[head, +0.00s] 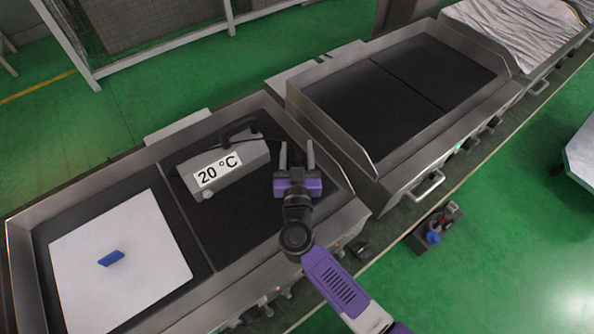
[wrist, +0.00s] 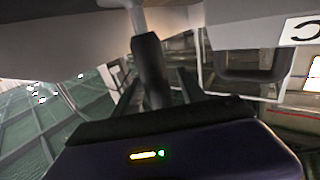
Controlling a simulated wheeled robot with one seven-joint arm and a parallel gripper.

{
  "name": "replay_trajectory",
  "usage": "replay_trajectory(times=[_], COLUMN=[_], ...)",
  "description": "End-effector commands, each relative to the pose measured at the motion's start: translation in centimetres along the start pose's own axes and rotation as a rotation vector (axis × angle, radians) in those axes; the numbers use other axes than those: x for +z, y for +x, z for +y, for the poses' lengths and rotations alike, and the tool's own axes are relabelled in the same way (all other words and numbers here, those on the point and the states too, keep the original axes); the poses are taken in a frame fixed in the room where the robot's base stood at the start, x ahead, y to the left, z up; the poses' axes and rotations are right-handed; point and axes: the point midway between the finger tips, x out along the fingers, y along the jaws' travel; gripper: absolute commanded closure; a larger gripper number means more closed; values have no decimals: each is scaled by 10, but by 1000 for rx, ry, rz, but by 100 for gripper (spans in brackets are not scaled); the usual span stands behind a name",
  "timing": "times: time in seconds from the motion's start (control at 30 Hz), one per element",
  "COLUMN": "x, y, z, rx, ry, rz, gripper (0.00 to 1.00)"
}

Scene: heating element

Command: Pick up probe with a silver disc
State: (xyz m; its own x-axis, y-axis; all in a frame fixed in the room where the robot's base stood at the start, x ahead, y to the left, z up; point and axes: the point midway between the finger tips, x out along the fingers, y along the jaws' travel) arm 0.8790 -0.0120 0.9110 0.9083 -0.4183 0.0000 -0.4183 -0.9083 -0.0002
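A grey meter box with a "20 °C" display (head: 222,164) stands on the dark griddle left of my gripper. A dark cable runs from its top toward my gripper. My gripper (head: 297,147) is over the right part of that griddle, with its two fingers apart. In the wrist view, a dark upright handle with a light grey shaft (wrist: 150,70), likely the probe, stands between the fingers, with gaps seen on both sides. I see no silver disc clearly. The box's edge and black carrying handle (wrist: 250,75) show at right in the wrist view.
A white board (head: 120,275) with a blue block (head: 111,258) on it lies on the griddle's left part. Raised steel walls (head: 330,130) edge the griddle. A second, empty griddle (head: 400,90) stands to the right. A tool box (head: 436,230) is on the green floor.

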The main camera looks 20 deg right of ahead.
Motion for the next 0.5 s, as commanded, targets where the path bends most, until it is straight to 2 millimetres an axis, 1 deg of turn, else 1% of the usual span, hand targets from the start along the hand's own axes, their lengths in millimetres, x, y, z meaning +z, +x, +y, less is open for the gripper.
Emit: replay_trajectory(times=[0.03,0.1,0.17,0.2,0.23,0.5], x=[0,0,0,0,0,0], y=[0,0,0,0,0,0], z=[0,0,0,0,0,0], rx=[0,0,0,0,0,0], ry=[0,0,0,0,0,0], rz=[0,0,0,0,0,0], gripper=[62,76,88,96,100,100])
